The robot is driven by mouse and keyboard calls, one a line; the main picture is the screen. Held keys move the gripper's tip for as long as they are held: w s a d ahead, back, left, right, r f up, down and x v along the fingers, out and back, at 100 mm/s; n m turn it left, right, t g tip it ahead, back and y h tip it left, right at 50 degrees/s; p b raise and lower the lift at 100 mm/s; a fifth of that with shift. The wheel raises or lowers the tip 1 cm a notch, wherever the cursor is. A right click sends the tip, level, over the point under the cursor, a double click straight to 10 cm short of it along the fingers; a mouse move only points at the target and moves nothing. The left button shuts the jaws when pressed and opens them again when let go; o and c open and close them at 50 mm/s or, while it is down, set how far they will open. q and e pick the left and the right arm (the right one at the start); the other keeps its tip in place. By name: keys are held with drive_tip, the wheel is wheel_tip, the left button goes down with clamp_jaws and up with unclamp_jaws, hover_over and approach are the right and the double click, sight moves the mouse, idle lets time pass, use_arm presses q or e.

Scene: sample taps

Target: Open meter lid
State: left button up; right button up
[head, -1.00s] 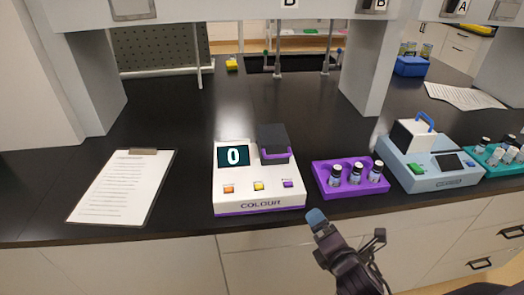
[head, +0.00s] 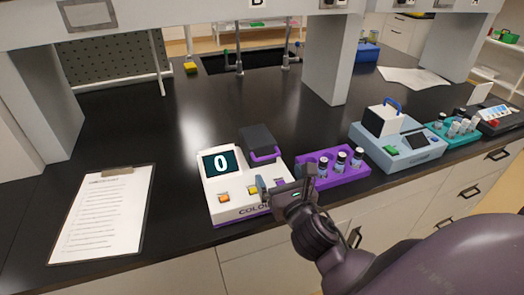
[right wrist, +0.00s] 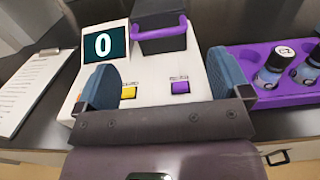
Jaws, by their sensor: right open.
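The white colour meter (head: 217,205) with a purple base stands near the bench's front edge, its screen (head: 216,163) reading 0. Its dark lid (head: 257,139) with a purple handle (head: 266,155) is shut at the back right of the meter. In the right wrist view the handle (right wrist: 160,30) shows at the top, beyond my fingertips. My right gripper (head: 287,185) is open and empty over the meter's front right part. Its blue fingertips (right wrist: 165,85) are on either side of the button row in the wrist view, short of the handle. My left gripper is not in view.
A purple rack (head: 350,173) with several vials stands just right of the meter. A grey-blue instrument (head: 400,155) and a teal rack (head: 452,138) stand further right. A clipboard (head: 103,215) lies left. The bench behind the meter is clear.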

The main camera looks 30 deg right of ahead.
sight(260, 149)
drive_tip(key=x, duration=0.8)
drive_tip(key=shift+w, duration=0.3)
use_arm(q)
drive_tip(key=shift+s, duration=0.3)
use_arm(e)
drive_tip(key=shift+w+d, duration=0.15)
drive_tip(key=shift+w, duration=0.4)
